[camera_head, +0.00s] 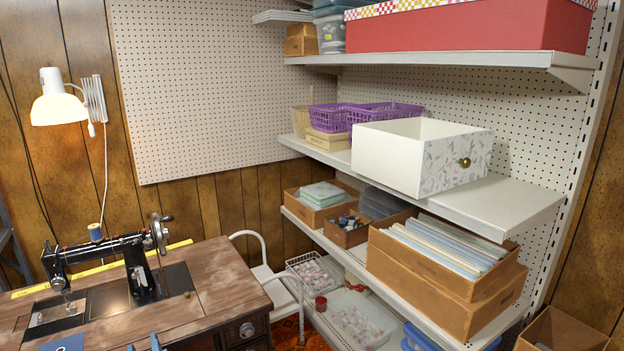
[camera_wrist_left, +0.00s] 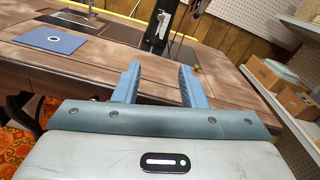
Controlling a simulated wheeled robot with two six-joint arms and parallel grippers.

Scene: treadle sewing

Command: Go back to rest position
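My left gripper (camera_head: 143,343) shows only as two blue fingertips at the bottom edge of the head view, in front of the wooden sewing table (camera_head: 215,290). In the left wrist view its two blue fingers (camera_wrist_left: 160,85) are apart with nothing between them, pointing toward the table. The black sewing machine (camera_head: 110,250) stands upright on the table with a blue thread spool (camera_head: 95,232) on top; part of it shows in the left wrist view (camera_wrist_left: 160,25). My right gripper is in neither view.
A blue card (camera_wrist_left: 55,40) lies on the table at left. A white chair (camera_head: 265,272) stands right of the table. Shelves on the right hold a white floral drawer (camera_head: 400,162), purple baskets (camera_head: 380,112) and cardboard boxes (camera_head: 425,290). A lit lamp (camera_head: 57,105) hangs on the wall.

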